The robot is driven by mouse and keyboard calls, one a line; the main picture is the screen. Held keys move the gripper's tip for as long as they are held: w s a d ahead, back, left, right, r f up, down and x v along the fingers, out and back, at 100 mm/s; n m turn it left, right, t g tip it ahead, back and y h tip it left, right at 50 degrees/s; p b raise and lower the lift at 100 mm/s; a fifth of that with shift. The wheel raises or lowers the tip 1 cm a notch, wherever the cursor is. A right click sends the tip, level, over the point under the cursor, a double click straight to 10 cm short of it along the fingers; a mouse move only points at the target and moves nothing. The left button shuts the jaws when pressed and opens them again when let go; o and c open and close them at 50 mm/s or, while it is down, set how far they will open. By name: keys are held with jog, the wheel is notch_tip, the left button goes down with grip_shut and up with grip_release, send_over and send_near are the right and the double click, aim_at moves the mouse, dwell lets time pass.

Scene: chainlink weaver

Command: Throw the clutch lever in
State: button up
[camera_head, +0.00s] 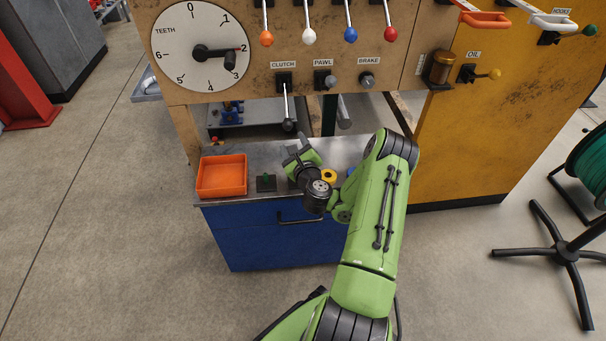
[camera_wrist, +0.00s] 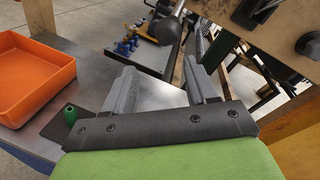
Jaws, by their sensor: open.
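The clutch lever (camera_head: 287,105) hangs from a black bracket under the CLUTCH label on the machine panel. Its thin rod points down and ends in a dark ball knob (camera_head: 289,126). My gripper (camera_head: 297,144) is just below the knob, above the metal bench top. In the wrist view the knob (camera_wrist: 167,31) shows beyond the open fingers (camera_wrist: 158,68), near the top and between their lines. The fingers are apart and empty, and the knob looks clear of them. The lever's upper part is cut off in the wrist view.
An orange tray (camera_head: 222,176) and a small green-topped piece (camera_head: 266,182) sit on the bench left of my gripper. A yellow ring (camera_head: 328,176) lies to its right. The pawl knob (camera_head: 330,81) and brake knob (camera_head: 367,80) are right of the clutch lever.

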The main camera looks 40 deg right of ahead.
jog(key=shift+s+a+f, duration=0.1)
jog(key=shift+s+f, duration=0.25)
jog(key=shift+s, duration=0.25)
jog(key=shift+s+a+f, duration=0.3)
jog(key=shift+s+f, duration=0.2)
jog(key=shift+f, duration=0.05)
jog(key=shift+s+a+f, duration=0.3)
jog(key=shift+s+f, duration=0.25)
jog(key=shift+s, duration=0.2)
jog(key=shift+s+a+f, duration=0.25)
jog(key=shift+s+f, duration=0.25)
jog(key=shift+s, duration=0.2)
jog(key=shift+s+a+f, duration=0.3)
jog(key=shift+s+f, duration=0.25)
jog(key=shift+s, duration=0.2)
jog(key=shift+r+p, duration=0.15)
jog(key=shift+p, duration=0.65)
